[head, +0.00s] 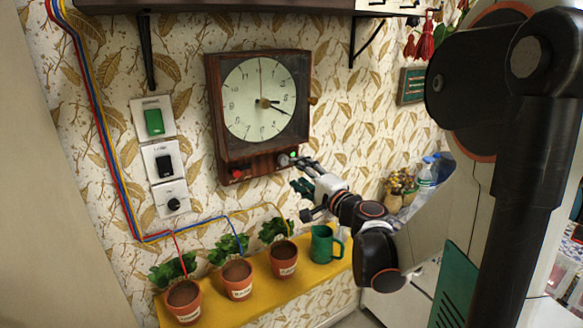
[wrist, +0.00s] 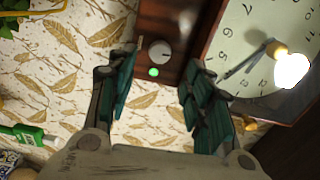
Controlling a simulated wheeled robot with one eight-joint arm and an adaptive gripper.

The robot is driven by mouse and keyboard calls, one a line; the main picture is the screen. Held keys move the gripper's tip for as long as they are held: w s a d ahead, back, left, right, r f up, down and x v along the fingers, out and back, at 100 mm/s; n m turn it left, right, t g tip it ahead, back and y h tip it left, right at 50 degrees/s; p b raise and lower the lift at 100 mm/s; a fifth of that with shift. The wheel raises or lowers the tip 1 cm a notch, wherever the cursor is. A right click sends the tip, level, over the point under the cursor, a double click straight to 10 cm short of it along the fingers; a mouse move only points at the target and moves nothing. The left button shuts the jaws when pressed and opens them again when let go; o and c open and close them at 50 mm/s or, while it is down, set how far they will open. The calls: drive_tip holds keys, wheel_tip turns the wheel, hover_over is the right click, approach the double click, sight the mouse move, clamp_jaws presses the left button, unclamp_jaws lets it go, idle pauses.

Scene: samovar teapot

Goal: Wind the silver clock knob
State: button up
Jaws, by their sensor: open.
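The wooden wall clock (head: 213,110) hangs on the patterned wall, with its pale dial (head: 245,90) facing out. The silver knob (head: 283,160) sits at the lower right of its case, partly crowded by my fingers in the head view. In the wrist view the round silver knob (wrist: 159,51) shows between and just beyond my fingertips, with a lit green light (wrist: 153,72) beside it. My gripper (head: 298,174) is open in front of the clock's lower right corner. In the wrist view its teal finger pads (wrist: 160,62) stand apart, with nothing between them; contact with the knob cannot be told.
A red knob (head: 236,173) is at the case's lower left. Below, a yellow shelf (head: 258,298) holds labelled plant pots (head: 237,280) and a green mug (head: 322,245). Wall switches (head: 154,121) are left of the clock. A dark shelf (head: 250,5) overhangs it.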

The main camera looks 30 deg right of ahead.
drive_tip(key=s, duration=0.4)
idle(0.5)
